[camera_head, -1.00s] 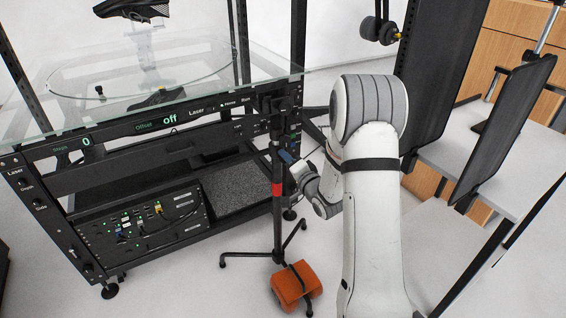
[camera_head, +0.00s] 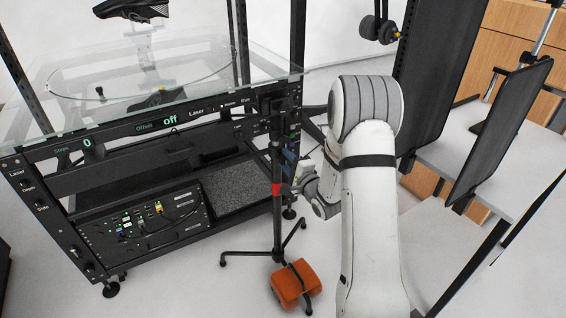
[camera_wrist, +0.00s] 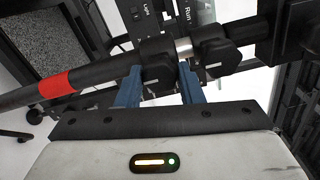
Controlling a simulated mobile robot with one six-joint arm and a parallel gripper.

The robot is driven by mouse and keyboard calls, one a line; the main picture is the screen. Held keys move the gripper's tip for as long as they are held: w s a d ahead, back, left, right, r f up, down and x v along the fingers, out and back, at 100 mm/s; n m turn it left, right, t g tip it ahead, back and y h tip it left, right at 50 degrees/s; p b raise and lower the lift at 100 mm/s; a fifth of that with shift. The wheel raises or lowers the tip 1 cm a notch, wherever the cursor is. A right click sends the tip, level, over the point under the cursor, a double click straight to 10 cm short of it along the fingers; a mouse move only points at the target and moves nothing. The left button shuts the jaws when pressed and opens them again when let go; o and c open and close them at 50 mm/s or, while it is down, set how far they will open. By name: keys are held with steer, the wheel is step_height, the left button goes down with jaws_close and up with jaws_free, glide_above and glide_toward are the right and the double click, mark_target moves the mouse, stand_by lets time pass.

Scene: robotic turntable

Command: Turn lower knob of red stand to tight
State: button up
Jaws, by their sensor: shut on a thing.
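The red stand is a black pole with a red band (camera_head: 277,189), upright in front of the turntable rack; the band also shows in the wrist view (camera_wrist: 58,84). In the wrist view the pole runs across the picture, with a black lower collar (camera_wrist: 156,48) and another black collar (camera_wrist: 216,58) higher up. My gripper (camera_wrist: 160,76) has its blue fingers on both sides of the lower knob (camera_wrist: 159,73), shut on it. The knob's marking and how tight it is cannot be seen. In the head view my gripper (camera_head: 290,160) is small and partly hidden by my arm.
The stand's legs (camera_head: 240,256) spread on the floor, with an orange weight (camera_head: 293,284) on one. The rack with its control panel (camera_head: 140,225) is close behind on the left. Black panels and a grey table (camera_head: 490,165) stand right of my arm.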

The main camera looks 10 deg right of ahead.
steer(key=shift+s+f, duration=0.15)
steer(key=shift+f, duration=0.15)
steer(key=o, duration=0.9)
steer(key=shift+o, duration=0.5)
steer(key=shift+r, duration=0.15)
steer(key=p+v, duration=0.1)
steer(key=v, duration=0.6)
steer(key=shift+s+d, duration=0.2)
steer(key=shift+s, duration=0.1)
